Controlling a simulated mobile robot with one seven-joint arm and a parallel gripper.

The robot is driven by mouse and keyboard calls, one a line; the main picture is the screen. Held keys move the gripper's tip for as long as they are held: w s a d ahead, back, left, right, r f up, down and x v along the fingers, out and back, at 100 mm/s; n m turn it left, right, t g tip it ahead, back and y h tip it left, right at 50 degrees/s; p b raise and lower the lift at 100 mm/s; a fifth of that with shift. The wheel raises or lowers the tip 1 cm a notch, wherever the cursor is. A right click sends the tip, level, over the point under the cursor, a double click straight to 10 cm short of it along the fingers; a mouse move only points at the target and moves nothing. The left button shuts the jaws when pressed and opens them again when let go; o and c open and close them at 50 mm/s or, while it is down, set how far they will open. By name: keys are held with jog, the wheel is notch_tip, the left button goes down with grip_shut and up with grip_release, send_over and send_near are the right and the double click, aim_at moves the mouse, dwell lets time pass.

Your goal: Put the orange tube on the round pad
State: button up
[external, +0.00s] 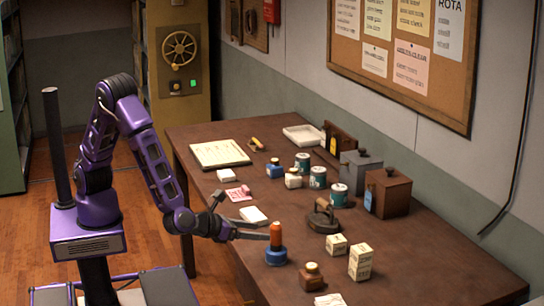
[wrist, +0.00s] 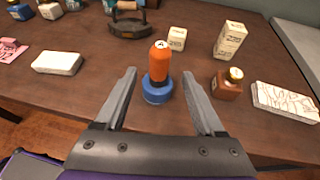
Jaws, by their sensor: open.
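The orange tube (external: 276,236) stands upright on a round blue pad (external: 276,257) near the front edge of the table. In the wrist view the tube (wrist: 159,62) is upright, with a pale top, on top of the blue pad (wrist: 157,93). My gripper (external: 257,230) is open at the left of the tube. In the wrist view its two fingers (wrist: 160,76) lie one on each side of the tube and pad, with a gap to each. The pad's underside is hidden.
A brown bottle (wrist: 227,84) stands close to the right of the pad. A white block (wrist: 58,62) lies to the left. A flat iron (external: 324,217) and small cartons (external: 360,261) stand behind. The table (external: 430,262) is clear at the right.

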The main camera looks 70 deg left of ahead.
jog(key=v, duration=0.7)
jog(key=shift+s, duration=0.15)
